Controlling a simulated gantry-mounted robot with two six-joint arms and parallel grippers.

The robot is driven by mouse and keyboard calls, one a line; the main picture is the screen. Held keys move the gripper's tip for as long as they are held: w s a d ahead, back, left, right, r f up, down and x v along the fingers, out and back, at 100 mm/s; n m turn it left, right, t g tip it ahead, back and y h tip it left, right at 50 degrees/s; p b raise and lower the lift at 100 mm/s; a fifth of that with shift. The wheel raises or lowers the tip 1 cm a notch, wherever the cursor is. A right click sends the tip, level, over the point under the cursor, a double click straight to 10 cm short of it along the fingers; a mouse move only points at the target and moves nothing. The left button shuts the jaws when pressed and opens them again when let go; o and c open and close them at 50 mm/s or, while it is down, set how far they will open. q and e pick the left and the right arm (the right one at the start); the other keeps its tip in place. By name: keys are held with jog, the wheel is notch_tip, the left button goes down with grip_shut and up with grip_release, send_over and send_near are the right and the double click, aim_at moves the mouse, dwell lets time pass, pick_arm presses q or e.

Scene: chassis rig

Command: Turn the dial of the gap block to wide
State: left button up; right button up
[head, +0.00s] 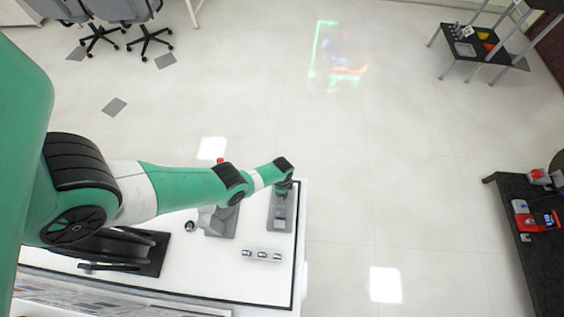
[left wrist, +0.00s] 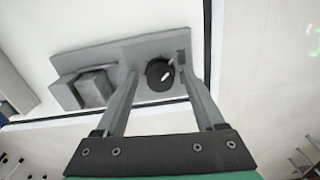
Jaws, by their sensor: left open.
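The gap block (head: 279,222) is a grey plate with raised grey blocks near the right end of the white table in the head view. It also shows in the left wrist view (left wrist: 137,50), with a round black dial (left wrist: 154,79) carrying a pale pointer mark. My left gripper (head: 284,188) is over the far end of the gap block. In the left wrist view its open fingers (left wrist: 158,74) appear on either side of the dial, with gaps beside it. I cannot tell their height above the plate, nor read any dial labels. My right gripper is in neither view.
The white table (head: 225,275) has a dark edge strip. Several small silver cylinders (head: 262,254) lie in a row in front of the block. Another grey fixture (head: 217,222) stands left of it, below my arm. Open floor lies to the right; a dark table (head: 535,245) stands far right.

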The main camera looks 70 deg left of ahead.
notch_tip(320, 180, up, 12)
jog(key=p, duration=1.1)
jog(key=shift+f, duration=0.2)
